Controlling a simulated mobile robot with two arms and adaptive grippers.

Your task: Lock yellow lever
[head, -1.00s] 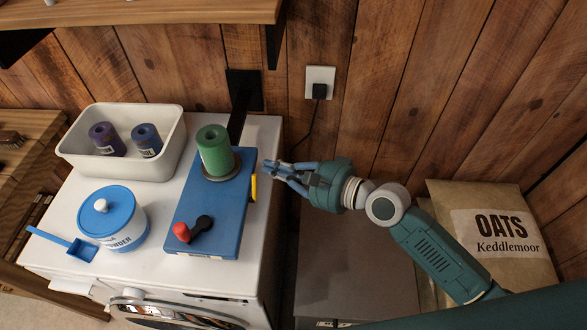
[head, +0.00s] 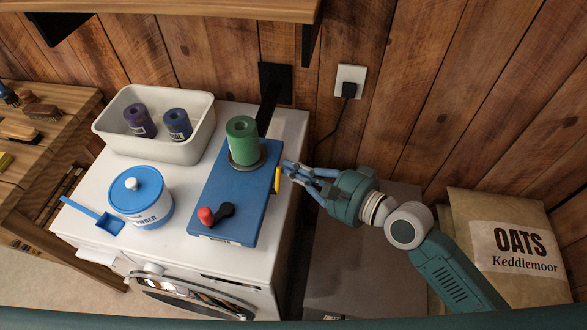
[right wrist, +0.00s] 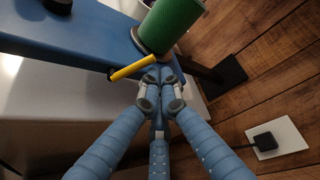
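The yellow lever (head: 277,180) sticks up along the right side of a blue fixture board (head: 222,205) on the white machine. In the right wrist view the lever (right wrist: 133,67) crosses just beyond my fingertips. My right gripper (head: 288,170) is just right of the lever in the head view. Its fingers (right wrist: 160,80) converge with their tips nearly together and nothing visible between them. The tips are at or very near the lever; contact is unclear. A green cylinder (head: 242,140) stands on the board behind the lever. My left gripper is not in view.
A red-knobbed black lever (head: 215,213) is on the board's front. A white bin (head: 185,150) with two rolls, a blue-lidded tub (head: 140,198) and a blue scoop (head: 106,223) share the machine top. A wall socket with plug (head: 350,83) and an oats sack (head: 512,235) are right.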

